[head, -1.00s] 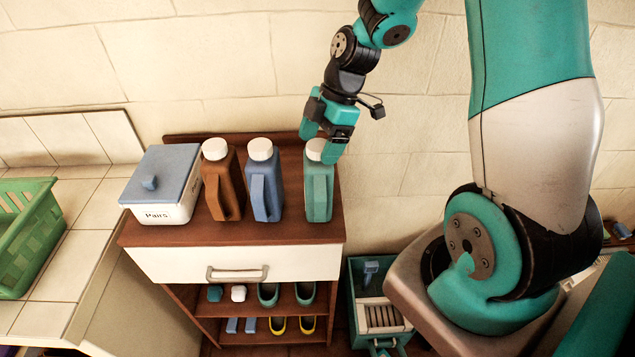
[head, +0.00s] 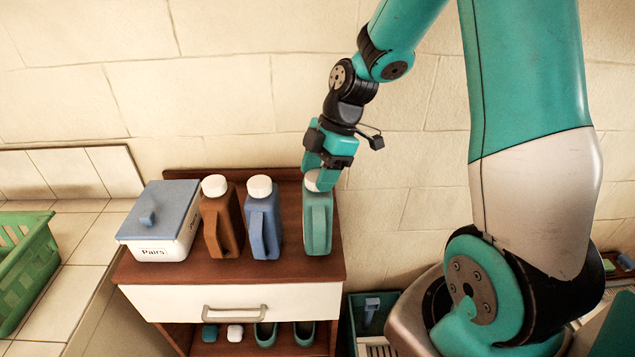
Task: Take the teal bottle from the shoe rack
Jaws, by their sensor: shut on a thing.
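The teal bottle (head: 318,222) with a white cap stands upright at the right end of the brown top of the shoe rack (head: 240,276). My gripper (head: 321,178) comes down from above and is shut on the bottle at its white cap. The fingers hide part of the cap. I cannot tell whether the bottle's base is touching the top or slightly above it.
A blue bottle (head: 264,222) and a brown bottle (head: 219,222) stand left of the teal one, beside a white box with a blue lid (head: 158,222). A green basket (head: 25,262) is on the tiled counter. A teal crate (head: 369,318) stands right of the rack.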

